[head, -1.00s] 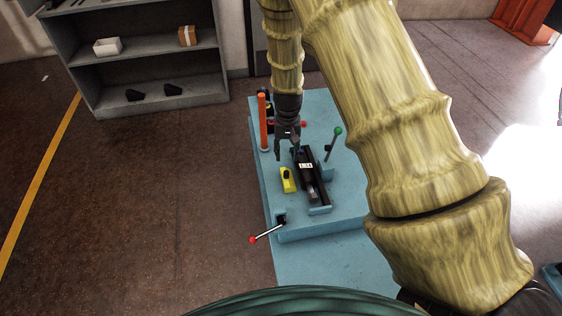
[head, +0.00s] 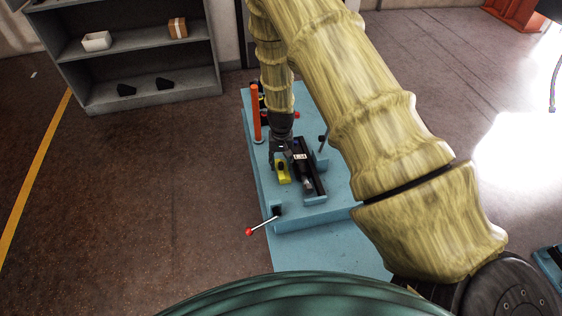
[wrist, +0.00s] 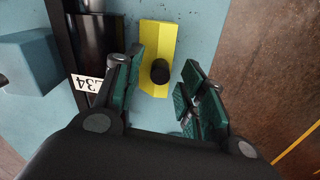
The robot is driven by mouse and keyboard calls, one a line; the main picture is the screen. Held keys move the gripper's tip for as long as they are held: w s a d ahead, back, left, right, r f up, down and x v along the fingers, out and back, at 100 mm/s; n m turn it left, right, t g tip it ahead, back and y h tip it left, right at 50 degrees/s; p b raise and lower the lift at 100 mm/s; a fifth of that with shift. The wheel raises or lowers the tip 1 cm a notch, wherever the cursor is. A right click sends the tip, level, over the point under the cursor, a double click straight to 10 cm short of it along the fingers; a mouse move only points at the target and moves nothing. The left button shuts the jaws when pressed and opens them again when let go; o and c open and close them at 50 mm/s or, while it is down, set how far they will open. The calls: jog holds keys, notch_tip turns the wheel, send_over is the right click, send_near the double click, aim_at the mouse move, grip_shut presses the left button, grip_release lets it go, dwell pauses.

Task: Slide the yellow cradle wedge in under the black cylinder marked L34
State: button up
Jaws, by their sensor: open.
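The yellow cradle wedge (wrist: 152,75) with a black knob (wrist: 160,72) lies on the blue bench top (head: 330,205). The wedge also shows in the head view (head: 284,178), just left of the black cylinder. The black cylinder (wrist: 97,35) carries a white label, partly hidden, with "34" readable in the wrist view; it also shows in the head view (head: 302,170). My gripper (wrist: 165,75) is open, its fingers on either side of the wedge's knob end. I cannot tell whether they touch it. The wedge and cylinder are apart.
A blue block (wrist: 28,60) stands on the cylinder's far side. An orange post (head: 256,112) rises behind my gripper at the left. A red-tipped lever (head: 262,226) sticks out at the bench's front left corner. A grey shelf (head: 150,99) stands at the back left.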

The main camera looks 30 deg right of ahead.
jog(key=shift+f, duration=0.15)
grip_shut()
jog(key=shift+d, duration=0.1)
jog(key=shift+s+d, duration=0.25)
jog(key=shift+d, duration=0.6)
